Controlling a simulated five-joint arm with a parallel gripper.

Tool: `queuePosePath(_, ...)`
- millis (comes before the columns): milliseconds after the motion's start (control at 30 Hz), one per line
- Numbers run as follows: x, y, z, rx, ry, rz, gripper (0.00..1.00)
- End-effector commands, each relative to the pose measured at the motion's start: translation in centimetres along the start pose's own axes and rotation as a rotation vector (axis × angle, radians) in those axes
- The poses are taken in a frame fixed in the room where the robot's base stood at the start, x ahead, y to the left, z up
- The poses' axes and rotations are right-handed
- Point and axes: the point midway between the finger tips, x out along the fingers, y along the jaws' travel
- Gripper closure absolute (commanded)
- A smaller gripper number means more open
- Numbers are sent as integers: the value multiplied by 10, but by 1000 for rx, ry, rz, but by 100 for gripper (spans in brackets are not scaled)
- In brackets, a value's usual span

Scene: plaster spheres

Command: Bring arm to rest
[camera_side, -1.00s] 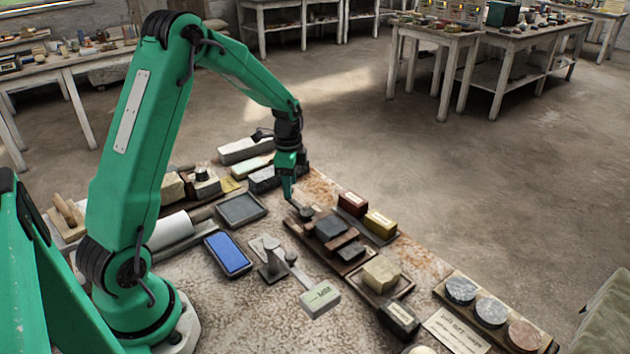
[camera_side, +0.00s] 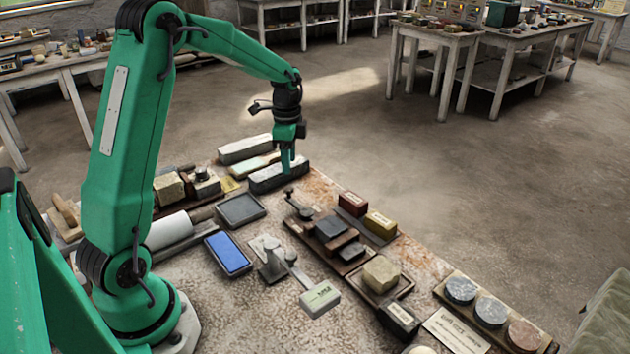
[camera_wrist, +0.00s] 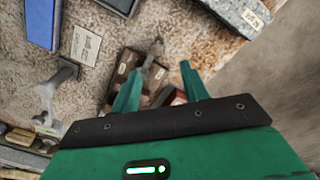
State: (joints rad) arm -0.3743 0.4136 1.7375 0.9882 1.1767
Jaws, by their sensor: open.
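My gripper (camera_side: 287,168) is open and empty, raised above the far part of the speckled table (camera_side: 210,308) in the side view. Its green fingers point down, in front of the dark grey stone block (camera_side: 266,181). In the wrist view my gripper (camera_wrist: 160,84) shows two green fingers spread apart with nothing held between them. A dark metal piece with a knob (camera_side: 298,206) stands at the far end of a brown wooden tray (camera_side: 348,276), below and apart from the fingers. It also shows in the wrist view (camera_wrist: 155,52), beyond the fingertips.
A blue-topped slab (camera_side: 229,254) and a dark grey tray (camera_side: 241,209) lie left of the metal stand (camera_side: 271,262). Red (camera_side: 352,203) and yellow (camera_side: 380,224) boxes stand at right. Round stone discs (camera_side: 490,311) lie at front right. Open floor lies beyond the table.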

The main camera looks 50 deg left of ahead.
Motion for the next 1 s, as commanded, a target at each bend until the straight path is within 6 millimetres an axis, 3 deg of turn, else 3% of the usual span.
queuePosePath(167, -3, 2, -1, -5, 2, -4, 55)
queuePosePath(367, -20, 16, -5, -47, 14, -30, 55)
queuePosePath(700, -72, 71, -15, -205, 76, -111, 55)
queuePosePath(1000, -106, 128, -14, -364, 158, -169, 55)
